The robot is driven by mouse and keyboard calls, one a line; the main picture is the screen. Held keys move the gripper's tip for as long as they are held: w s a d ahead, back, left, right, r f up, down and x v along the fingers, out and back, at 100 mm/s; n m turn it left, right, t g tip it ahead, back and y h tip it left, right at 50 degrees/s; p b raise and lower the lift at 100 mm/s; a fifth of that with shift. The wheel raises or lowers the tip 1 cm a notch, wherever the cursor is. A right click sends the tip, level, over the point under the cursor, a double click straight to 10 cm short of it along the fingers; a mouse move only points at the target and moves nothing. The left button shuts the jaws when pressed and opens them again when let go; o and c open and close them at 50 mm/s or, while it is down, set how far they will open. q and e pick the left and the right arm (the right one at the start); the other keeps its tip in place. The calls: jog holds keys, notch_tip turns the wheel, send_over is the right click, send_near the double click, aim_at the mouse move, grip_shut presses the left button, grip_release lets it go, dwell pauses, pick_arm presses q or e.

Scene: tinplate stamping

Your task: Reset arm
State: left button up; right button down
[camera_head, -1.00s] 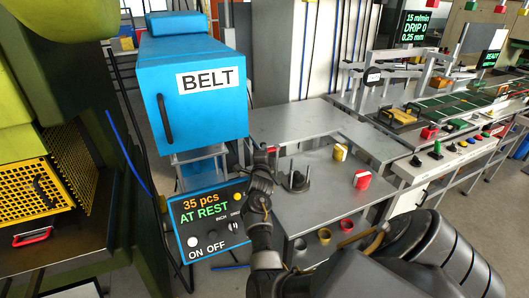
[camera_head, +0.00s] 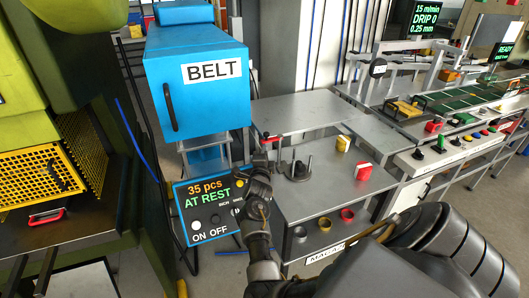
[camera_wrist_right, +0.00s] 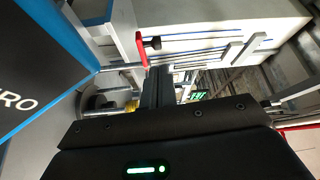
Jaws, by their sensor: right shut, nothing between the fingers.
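My right arm comes in from the lower right in the head view. Its dark gripper (camera_head: 262,164) is raised in front of the right edge of the blue control panel (camera_head: 190,232) and hides part of it. In the right wrist view the gripper's fingers (camera_wrist_right: 158,86) are together, with nothing between them. My left gripper is in neither view now.
The blue BELT cabinet (camera_head: 196,105) stands behind the panel. A grey bench (camera_head: 325,198) on the right carries a dark post fixture (camera_head: 299,171), a yellow piece (camera_head: 343,143) and a red piece (camera_head: 363,171). A green press with a yellow guard (camera_head: 42,176) stands at left.

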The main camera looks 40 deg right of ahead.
dwell(0.3)
jog(key=s+a+f+n+y, duration=0.1)
jog(key=a+n, duration=0.1)
jog(key=n, duration=0.1)
jog(key=s+a+f+n+t+y, duration=0.1)
jog(key=f+n+y, duration=0.1)
jog(key=n, duration=0.1)
jog(key=s+a+f+n+y, duration=0.1)
jog(key=a+n+y, duration=0.1)
jog(key=n, duration=0.1)
jog(key=shift+s+a+f, duration=0.2)
jog(key=shift+s+a, duration=0.1)
jog(key=shift+s, duration=0.1)
jog(key=s+a+f+n+g+y, duration=0.35)
jog(key=s+a+n, duration=0.35)
jog(key=s, duration=0.4)
jog(key=s+a+f+n+g+y, duration=0.35)
jog(key=s+a+n, duration=0.25)
jog(key=s+a, duration=0.3)
jog(key=s+a+f+n+g+y, duration=0.3)
jog(key=s+a+n, duration=0.35)
jog(key=s, duration=0.55)
notch_tip(320, 180, down, 25)
jog(key=s+d+f+g, duration=0.2)
jog(key=s+d+f, duration=0.1)
jog(key=s+f, duration=1.4)
jog(key=shift+s+f+h, duration=0.2)
jog(key=shift+s+h, duration=0.2)
jog(key=shift+s, duration=0.05)
